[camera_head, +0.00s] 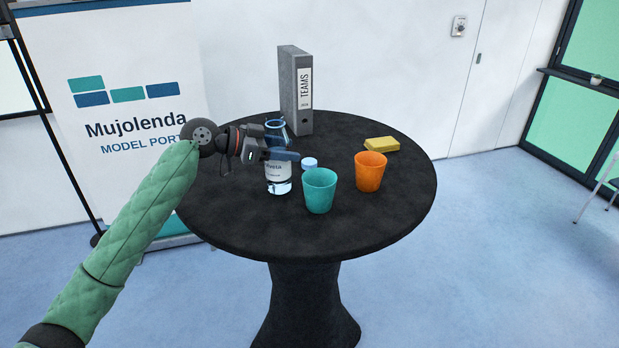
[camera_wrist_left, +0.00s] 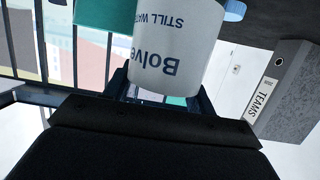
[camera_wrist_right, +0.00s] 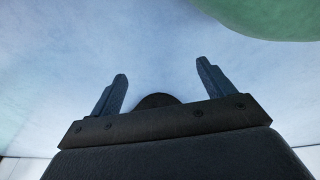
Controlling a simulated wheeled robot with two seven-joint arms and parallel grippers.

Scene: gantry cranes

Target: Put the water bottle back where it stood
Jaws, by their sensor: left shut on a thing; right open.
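The water bottle (camera_head: 278,178) is clear with a white label and stands upright at the left-middle of the round black table. Its label also shows large in the left wrist view (camera_wrist_left: 172,45). My left gripper (camera_head: 278,148) is shut on the bottle's upper part, above the label. I cannot tell whether the bottle's base touches the table. A small light-blue cap (camera_head: 309,163) lies on the table just right of the bottle. My right gripper (camera_wrist_right: 162,85) shows only in the right wrist view, open and empty, with pale blue floor behind it.
On the black table (camera_head: 235,225), a teal cup (camera_head: 319,191) stands close right of the bottle and an orange cup (camera_head: 370,172) farther right. A yellow sponge (camera_head: 381,144) lies behind the orange cup. A grey binder (camera_head: 289,92) stands at the back. The table's front is clear.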

